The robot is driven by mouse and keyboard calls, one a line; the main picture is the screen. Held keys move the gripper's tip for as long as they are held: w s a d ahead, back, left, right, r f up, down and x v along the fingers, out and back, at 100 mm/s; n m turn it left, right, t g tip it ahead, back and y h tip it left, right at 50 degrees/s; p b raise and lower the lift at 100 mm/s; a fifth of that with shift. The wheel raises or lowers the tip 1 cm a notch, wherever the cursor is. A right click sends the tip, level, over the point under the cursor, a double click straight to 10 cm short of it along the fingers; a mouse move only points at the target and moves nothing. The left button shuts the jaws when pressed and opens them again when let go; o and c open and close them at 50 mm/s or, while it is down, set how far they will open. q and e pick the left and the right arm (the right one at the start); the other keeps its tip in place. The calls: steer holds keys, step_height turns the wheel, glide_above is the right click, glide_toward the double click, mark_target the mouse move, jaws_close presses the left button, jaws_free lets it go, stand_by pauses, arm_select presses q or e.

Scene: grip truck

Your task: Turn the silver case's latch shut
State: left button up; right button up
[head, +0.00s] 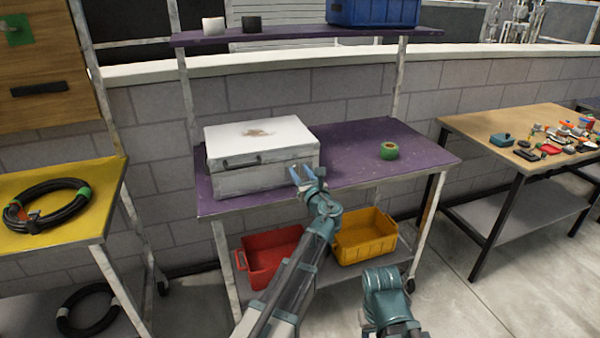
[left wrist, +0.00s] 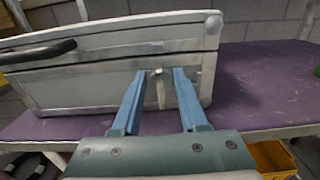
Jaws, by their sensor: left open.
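The silver case (head: 262,180) stands on the purple table with its lid down, and its front also shows in the left wrist view (left wrist: 80,90). Its dark handle (head: 240,161) is on the front. The latch (left wrist: 160,89) is a small pale metal tab near the front's right end, hanging about upright across the lid seam. My left gripper (head: 308,176) is open in front of that end. In the left wrist view its blue fingers (left wrist: 160,76) stand either side of the latch, with gaps; I cannot tell whether the tips touch the case. My right gripper is not visible.
The purple table (head: 345,150) holds a green tape roll (head: 389,151) to the right. A red bin (head: 268,258) and a yellow bin (head: 365,237) are on the lower shelf. An upper shelf (head: 290,36) is overhead.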

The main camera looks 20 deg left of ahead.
arm_select(q)
jaws_close()
stand_by(0.3)
steer(key=shift+a+n, duration=0.1)
steer(key=shift+n, duration=0.2)
steer(key=n, duration=0.3)
steer(key=shift+s+a+f+n, duration=0.1)
steer(key=shift+a+n, duration=0.1)
steer(key=shift+n, duration=0.2)
steer(key=n, duration=0.4)
steer(key=shift+s+a+f, duration=0.15)
steer(key=shift+a, duration=0.05)
steer(key=n, duration=0.3)
steer(key=n+b, duration=0.1)
steer(key=n, duration=0.1)
steer(key=shift+s+a+f, duration=0.1)
steer(key=shift+f, duration=0.2)
steer(key=shift+f+n, duration=0.15)
steer(key=shift+n, duration=0.95)
steer(key=shift+f+n, duration=0.1)
steer(key=shift+n, duration=1)
steer(key=shift+b, duration=0.3)
